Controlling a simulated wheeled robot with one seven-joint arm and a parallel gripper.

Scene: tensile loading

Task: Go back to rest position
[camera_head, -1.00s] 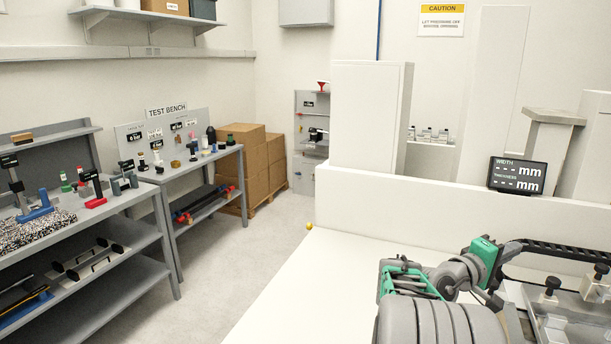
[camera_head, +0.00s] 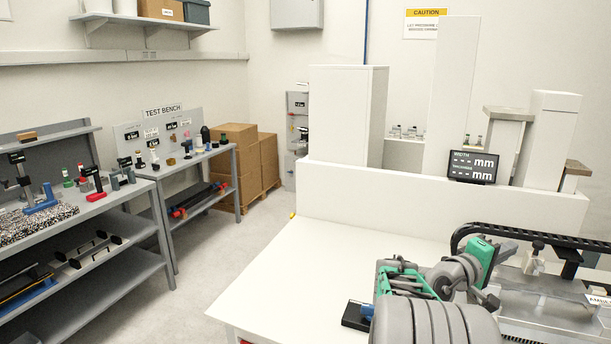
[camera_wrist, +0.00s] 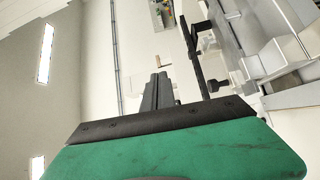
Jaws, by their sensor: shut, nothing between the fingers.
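My arm (camera_head: 425,290) is folded at the lower right of the head view, with grey links and green parts, over the white table. My gripper (camera_wrist: 158,82) shows in the wrist view as two grey fingers beyond the green and black wrist housing. The fingers are together with nothing between them. In the head view I cannot make out the fingertips.
The white table (camera_head: 290,270) is mostly bare. A small black and blue object (camera_head: 357,314) lies close to my arm. A machine with a black cable chain (camera_head: 530,234) stands at right, a display (camera_head: 472,166) behind. Shelving benches (camera_head: 140,262) stand left, across open floor.

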